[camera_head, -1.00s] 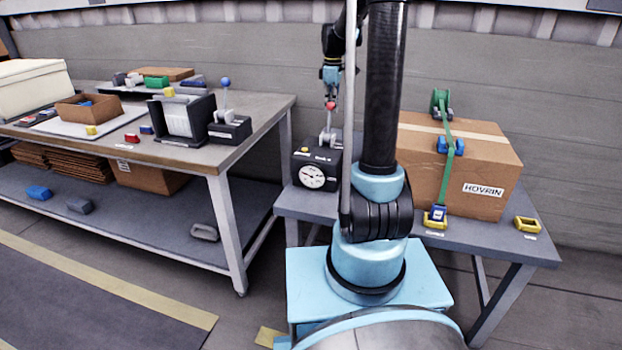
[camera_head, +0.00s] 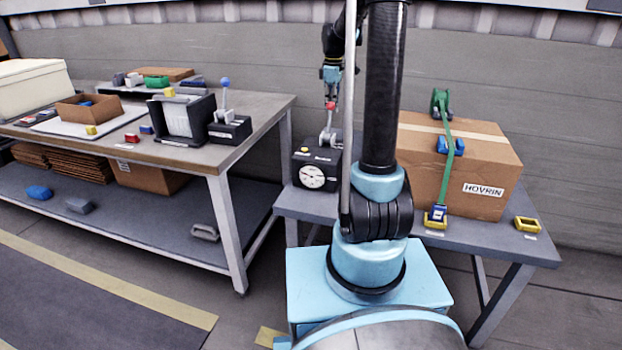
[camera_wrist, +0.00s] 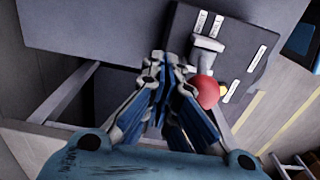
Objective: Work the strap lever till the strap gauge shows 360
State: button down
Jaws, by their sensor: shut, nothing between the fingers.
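The strap lever (camera_head: 326,134) is a pale arm with a red knob on top, on a black box (camera_head: 334,168). It stands about upright. The strap gauge (camera_head: 312,176) is a white round dial on the box's front; its number is too small to read. My gripper (camera_head: 331,92) is just above the red knob in the head view. In the wrist view my gripper (camera_wrist: 163,66) has its fingers together and empty, with the red knob (camera_wrist: 207,92) beside them on the right. I cannot tell whether they touch. A green strap (camera_head: 447,170) runs over the carton (camera_head: 415,180).
The box and carton share a grey table (camera_head: 490,242). A yellow buckle (camera_head: 527,224) lies at its right end. Left is a workbench (camera_head: 190,155) with trays and a similar black box with a blue-knobbed lever (camera_head: 225,100). My arm hides part of the table.

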jog(key=shift+s+a, duration=1.9)
jog(key=shift+s, duration=2.65)
jog(key=shift+w+d, duration=0.65)
jog(key=shift+w, duration=0.95)
jog(key=shift+w+d, duration=0.7)
jog(key=shift+w, duration=0.9)
jog(key=shift+w+d, duration=0.65)
jog(key=shift+w, duration=0.95)
jog(key=shift+s, duration=0.1)
jog(key=shift+s+a, duration=2)
jog(key=shift+s, duration=2.7)
jog(key=shift+w+d, duration=0.65)
jog(key=shift+w, duration=0.95)
jog(key=shift+w+d, duration=0.7)
jog(key=shift+w, duration=0.9)
jog(key=shift+w+d, duration=0.65)
jog(key=shift+w, duration=0.95)
jog(key=shift+s, duration=0.1)
